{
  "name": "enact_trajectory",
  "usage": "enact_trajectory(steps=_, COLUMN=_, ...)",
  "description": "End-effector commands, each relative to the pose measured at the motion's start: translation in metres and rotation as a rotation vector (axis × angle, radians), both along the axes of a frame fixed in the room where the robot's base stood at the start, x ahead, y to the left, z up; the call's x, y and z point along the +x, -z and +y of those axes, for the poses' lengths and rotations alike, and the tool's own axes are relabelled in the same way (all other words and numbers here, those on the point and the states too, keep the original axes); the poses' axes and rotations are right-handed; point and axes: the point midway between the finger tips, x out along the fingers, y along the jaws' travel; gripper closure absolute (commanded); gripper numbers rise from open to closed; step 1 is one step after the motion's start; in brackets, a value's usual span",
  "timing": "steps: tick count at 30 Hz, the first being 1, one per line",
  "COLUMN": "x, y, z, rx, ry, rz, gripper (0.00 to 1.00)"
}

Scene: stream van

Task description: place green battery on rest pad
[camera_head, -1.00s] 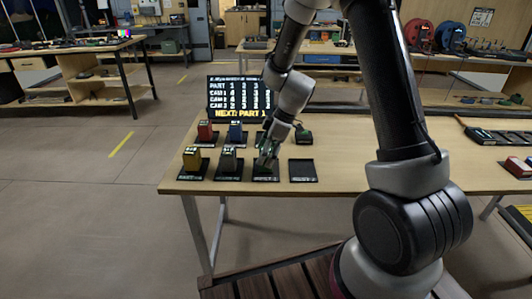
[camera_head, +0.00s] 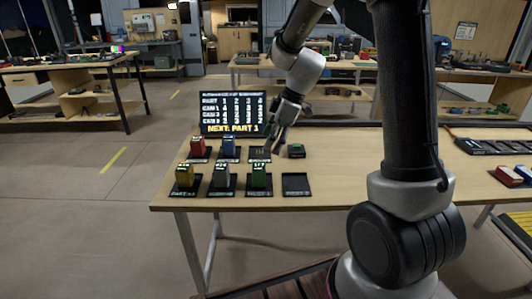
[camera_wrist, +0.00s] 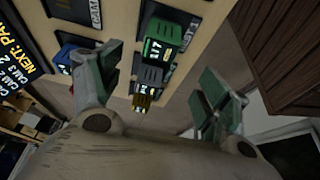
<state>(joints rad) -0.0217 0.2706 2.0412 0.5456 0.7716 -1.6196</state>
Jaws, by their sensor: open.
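The green battery (camera_head: 259,178) stands upright on a dark pad in the front row, right of the grey battery. In the wrist view the green battery (camera_wrist: 165,35) stands on its black pad at the top, apart from both fingers. My gripper (camera_head: 278,140) is open and empty, above and behind the green battery, near the back row. In the wrist view my gripper (camera_wrist: 160,62) shows two spread green-grey fingers with nothing between them.
Red (camera_head: 197,148), blue (camera_head: 228,148), yellow (camera_head: 185,175) and grey (camera_head: 222,175) batteries stand on pads to the left. An empty pad (camera_head: 297,184) lies at front right. A screen (camera_head: 234,115) stands at the back.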

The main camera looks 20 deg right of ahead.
Motion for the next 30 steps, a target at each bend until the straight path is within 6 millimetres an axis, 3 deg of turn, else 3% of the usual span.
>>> enact_trajectory(steps=7, x=-0.004, y=-0.012, z=-0.004, rx=-0.003, ry=0.009, rz=0.002, gripper=0.23)
enact_trajectory(steps=11, x=-0.024, y=-0.038, z=-0.012, rx=-0.014, ry=0.100, rz=0.012, gripper=0.23)
enact_trajectory(steps=15, x=-0.076, y=-0.086, z=-0.031, rx=-0.038, ry=0.326, rz=0.039, gripper=0.23)
enact_trajectory(steps=21, x=-0.168, y=-0.131, z=-0.066, rx=-0.058, ry=0.744, rz=0.054, gripper=0.23)
enact_trajectory(steps=27, x=-0.236, y=-0.143, z=-0.094, rx=-0.036, ry=1.095, rz=0.033, gripper=0.23)
enact_trajectory(steps=30, x=-0.253, y=-0.143, z=-0.101, rx=-0.020, ry=1.198, rz=0.022, gripper=0.23)
